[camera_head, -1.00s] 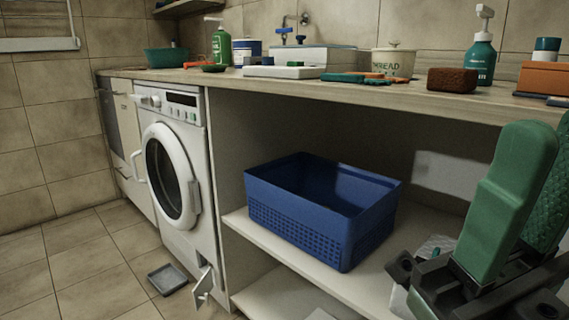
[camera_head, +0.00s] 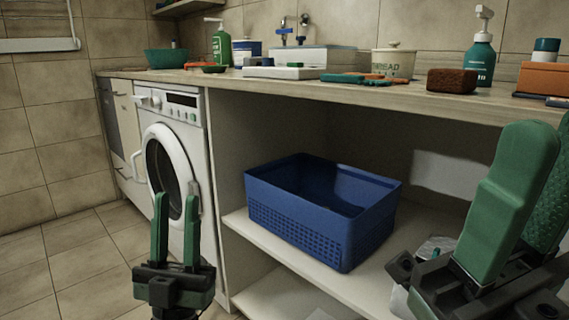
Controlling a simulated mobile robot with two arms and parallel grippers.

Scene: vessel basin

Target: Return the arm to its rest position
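My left gripper (camera_head: 176,232) is low in the picture, in front of the washing machine. Its two green fingers point up and stand apart with nothing between them. My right gripper (camera_head: 518,205) is large and close at the right edge. Its near green finger covers most of the far one, so its opening is unclear. No held thing shows in it.
A blue basket (camera_head: 318,225) sits on the white shelf (camera_head: 268,248) under the counter. The washing machine (camera_head: 183,125) stands left of it. The left floor is clear.

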